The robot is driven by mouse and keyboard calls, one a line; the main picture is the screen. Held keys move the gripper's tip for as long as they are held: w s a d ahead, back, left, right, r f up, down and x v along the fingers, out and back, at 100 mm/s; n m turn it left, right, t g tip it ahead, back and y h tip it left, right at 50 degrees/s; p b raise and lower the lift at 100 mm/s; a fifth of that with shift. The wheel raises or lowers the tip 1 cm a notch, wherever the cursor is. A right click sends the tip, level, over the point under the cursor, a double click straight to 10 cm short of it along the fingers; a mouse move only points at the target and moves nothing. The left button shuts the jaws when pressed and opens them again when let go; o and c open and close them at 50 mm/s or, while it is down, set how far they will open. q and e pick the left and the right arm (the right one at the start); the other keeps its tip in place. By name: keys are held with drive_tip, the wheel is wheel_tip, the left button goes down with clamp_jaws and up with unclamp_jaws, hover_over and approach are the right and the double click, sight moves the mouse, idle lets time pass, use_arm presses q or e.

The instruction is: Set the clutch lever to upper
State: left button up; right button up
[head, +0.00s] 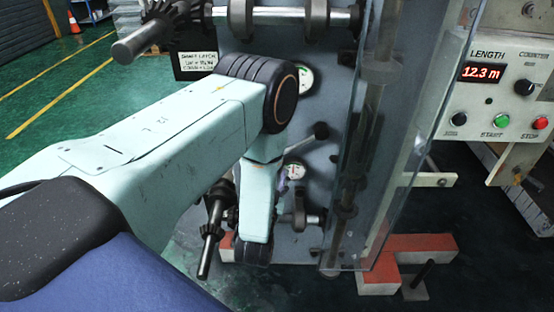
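A short dark lever with a rounded knob (320,131) sticks out from the grey machine panel (325,90), pointing up and to the right. It may be the clutch lever; no readable label confirms this. My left arm comes in from the left and bends down in front of the panel, left of this lever. The arm's lower part covers some of the panel. The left gripper's fingers cannot be made out; they are hidden behind the arm or out of frame. My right arm and gripper are not in view.
Metal shafts stick out at the upper left (145,40) and lower left (211,235). A clear guard (385,150) stands right of the lever. A control box (500,85) reads 12.3 m. Two round gauges sit on the panel, near the arm. Red-topped blocks (425,245) lie on the floor.

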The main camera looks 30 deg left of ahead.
sight(299, 144)
use_arm(q)
drive_tip(key=b+x, duration=0.1)
drive_tip(key=x, duration=0.5)
drive_tip(key=shift+w+d, duration=0.1)
drive_tip(key=shift+w, duration=0.65)
drive_tip(key=shift+a, duration=0.25)
drive_tip(key=shift+c, duration=0.5)
clamp_jaws()
